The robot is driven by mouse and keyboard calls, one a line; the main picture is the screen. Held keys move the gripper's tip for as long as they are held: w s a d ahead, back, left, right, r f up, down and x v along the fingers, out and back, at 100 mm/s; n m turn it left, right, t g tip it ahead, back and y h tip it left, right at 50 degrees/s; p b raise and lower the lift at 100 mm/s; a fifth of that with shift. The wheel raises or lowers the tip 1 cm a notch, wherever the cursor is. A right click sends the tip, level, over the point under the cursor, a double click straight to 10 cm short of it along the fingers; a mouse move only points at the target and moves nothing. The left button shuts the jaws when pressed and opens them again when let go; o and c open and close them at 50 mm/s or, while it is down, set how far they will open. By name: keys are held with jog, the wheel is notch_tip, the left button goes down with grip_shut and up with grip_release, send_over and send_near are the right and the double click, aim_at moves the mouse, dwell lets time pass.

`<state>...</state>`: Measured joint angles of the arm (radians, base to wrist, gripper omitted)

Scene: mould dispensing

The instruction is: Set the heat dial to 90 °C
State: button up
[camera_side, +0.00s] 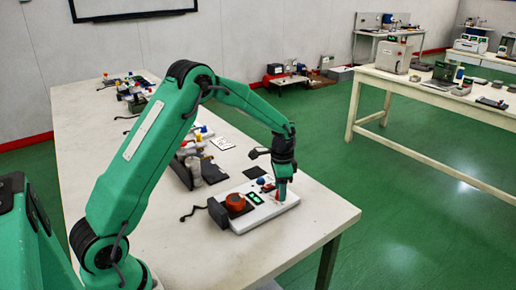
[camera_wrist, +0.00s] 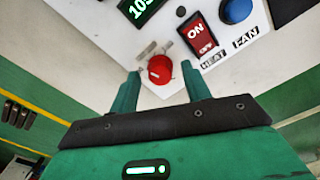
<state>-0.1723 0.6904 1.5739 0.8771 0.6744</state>
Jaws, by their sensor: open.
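The red heat dial (camera_wrist: 160,68) sits on the white panel of the device, with a light pointer mark and small tick marks around it. My gripper (camera_wrist: 160,76) is open, with one green finger to the left of the dial and one to the right. I cannot tell whether either finger touches it. The green display (camera_wrist: 143,7) is cut off at the top edge and seems to read 105. In the side view my gripper (camera_side: 282,190) points down over the right end of the white device (camera_side: 246,222) and mostly hides the dial.
A red ON switch (camera_wrist: 197,34) and a blue button (camera_wrist: 236,10) lie beyond the dial, near the HEAT and FAN labels. An orange-red round pot (camera_side: 235,202) sits on the device's left part. Bottles (camera_side: 194,167) stand behind. The table front (camera_side: 200,262) is clear.

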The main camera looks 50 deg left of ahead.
jog(key=shift+f, duration=0.15)
jog(key=c, duration=1)
jog(key=shift+n, duration=0.5)
jog(key=n, duration=0.3)
jog(key=shift+n, duration=2)
jog(key=o, duration=1)
